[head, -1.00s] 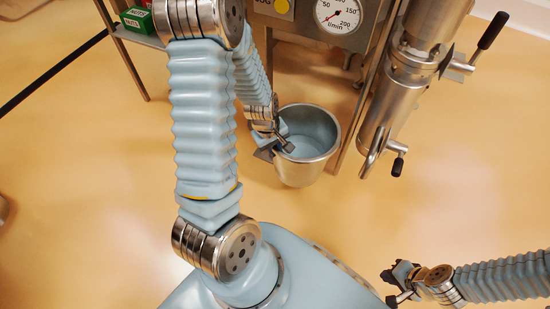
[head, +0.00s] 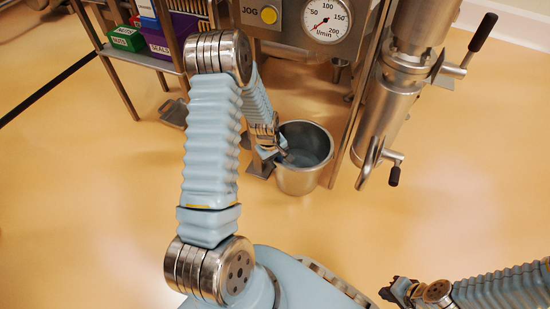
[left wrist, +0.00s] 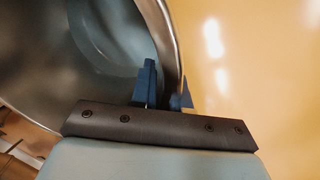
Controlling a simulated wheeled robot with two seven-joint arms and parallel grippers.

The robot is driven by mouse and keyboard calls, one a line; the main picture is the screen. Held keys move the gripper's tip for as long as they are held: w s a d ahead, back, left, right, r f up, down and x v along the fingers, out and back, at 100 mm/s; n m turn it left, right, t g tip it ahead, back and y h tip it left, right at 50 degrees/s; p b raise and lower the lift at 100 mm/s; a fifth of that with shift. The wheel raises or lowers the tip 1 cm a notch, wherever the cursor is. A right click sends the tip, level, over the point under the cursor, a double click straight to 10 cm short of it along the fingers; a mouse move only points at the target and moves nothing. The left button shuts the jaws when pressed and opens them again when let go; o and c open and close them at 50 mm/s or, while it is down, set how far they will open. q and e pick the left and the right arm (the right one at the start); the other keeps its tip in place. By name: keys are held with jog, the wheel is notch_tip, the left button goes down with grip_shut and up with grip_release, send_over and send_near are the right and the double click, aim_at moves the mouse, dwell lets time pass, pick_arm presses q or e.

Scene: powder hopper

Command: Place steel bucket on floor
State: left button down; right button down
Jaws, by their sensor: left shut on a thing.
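The steel bucket (head: 298,182) is upright in the head view, low beside the machine's legs. I cannot tell whether its base touches the floor (head: 430,230). My left gripper (head: 283,154) is shut on the left side of its rim. In the left wrist view, the blue fingers (left wrist: 163,88) straddle the bucket wall (left wrist: 70,55), one inside and one outside. The inside of the bucket looks bluish; I cannot tell whether it holds anything. My right gripper (head: 394,293) is at the lower right, away from the bucket, with its fingers apart and nothing seen between them.
The machine with a flow gauge (head: 326,19) stands behind the bucket. A steel pipe assembly with black-gripped handles (head: 394,176) is to its right. A shelf (head: 140,55) with labelled boxes is at the upper left. Open floor lies in front and right.

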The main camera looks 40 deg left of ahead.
pick_arm(q)
jog(key=shift+w+f, duration=0.15)
jog(key=shift+f, duration=0.15)
jog(key=c, duration=1.1)
grip_release()
